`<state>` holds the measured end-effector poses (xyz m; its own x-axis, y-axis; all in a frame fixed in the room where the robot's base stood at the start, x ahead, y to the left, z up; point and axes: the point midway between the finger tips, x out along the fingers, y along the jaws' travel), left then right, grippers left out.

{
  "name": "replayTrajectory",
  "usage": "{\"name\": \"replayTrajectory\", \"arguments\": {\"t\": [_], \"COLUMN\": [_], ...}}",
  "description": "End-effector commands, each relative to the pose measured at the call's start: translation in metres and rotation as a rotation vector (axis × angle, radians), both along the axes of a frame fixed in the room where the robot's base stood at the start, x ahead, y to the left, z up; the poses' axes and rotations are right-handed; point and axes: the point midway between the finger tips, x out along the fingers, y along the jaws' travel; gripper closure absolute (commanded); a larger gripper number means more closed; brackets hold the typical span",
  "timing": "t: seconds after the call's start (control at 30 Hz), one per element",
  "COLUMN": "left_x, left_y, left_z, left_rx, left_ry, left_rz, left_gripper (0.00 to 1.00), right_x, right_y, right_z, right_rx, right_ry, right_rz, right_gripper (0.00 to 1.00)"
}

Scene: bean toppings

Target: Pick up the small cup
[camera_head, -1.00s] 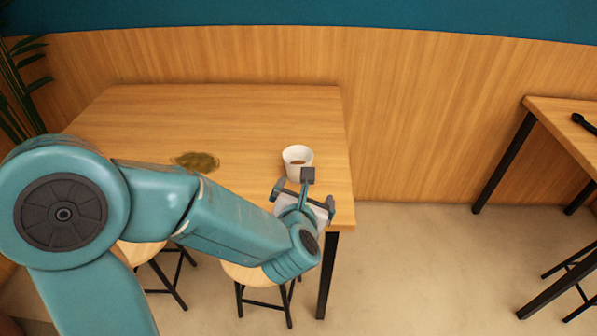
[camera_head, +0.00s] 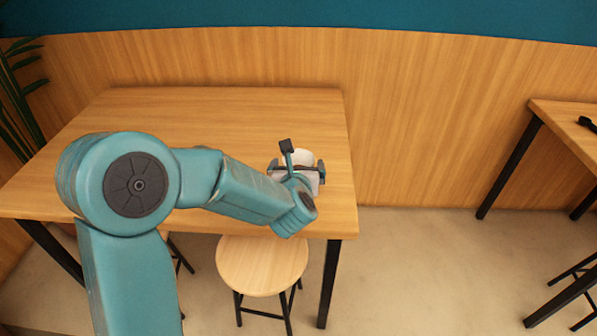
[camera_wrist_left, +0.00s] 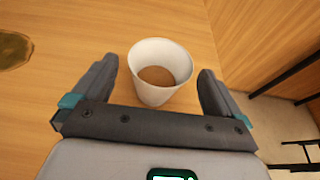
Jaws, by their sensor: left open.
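The small white cup (camera_head: 299,155) stands upright on the wooden table near its right edge. It holds something brown, seen in the left wrist view (camera_wrist_left: 158,64). My left gripper (camera_head: 296,168) is open and low over the table at the cup. In the left wrist view its two fingers (camera_wrist_left: 156,78) stand on either side of the cup, with a gap visible on each side. In the head view the gripper partly hides the cup. My right gripper is not in view.
The table (camera_head: 200,110) is otherwise largely clear. A brown, glossy patch (camera_wrist_left: 12,50) lies on it at the upper left of the wrist view. A round stool (camera_head: 262,262) stands at the table's front. A second table (camera_head: 560,125) is at the right.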

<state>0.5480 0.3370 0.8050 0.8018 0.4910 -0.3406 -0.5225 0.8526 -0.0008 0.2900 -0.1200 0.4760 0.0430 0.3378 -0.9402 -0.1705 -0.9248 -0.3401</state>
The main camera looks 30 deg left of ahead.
Motion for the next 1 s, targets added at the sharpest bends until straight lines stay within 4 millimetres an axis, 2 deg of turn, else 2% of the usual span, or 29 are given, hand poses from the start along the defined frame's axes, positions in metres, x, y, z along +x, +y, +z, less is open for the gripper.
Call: {"name": "replayTrajectory", "arguments": {"t": [0.2,0.5,0.67,1.0], "left_x": [0.029,0.034,0.034,0.033], "left_y": [0.017,0.02,0.019,0.019], "left_z": [-0.013,-0.015,-0.015,-0.014], "left_rx": [-0.001,-0.001,-0.001,0.0], "left_ry": [0.002,0.002,0.001,0.0], "left_rz": [0.002,-0.001,0.0,0.0], "left_gripper": [0.0,0.0,0.52,0.54], "right_x": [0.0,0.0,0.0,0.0], "right_y": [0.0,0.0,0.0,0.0], "right_z": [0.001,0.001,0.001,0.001], "right_rx": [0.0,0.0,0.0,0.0], "right_ry": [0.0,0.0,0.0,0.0], "right_rz": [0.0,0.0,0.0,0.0], "right_gripper": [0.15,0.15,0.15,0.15]}}
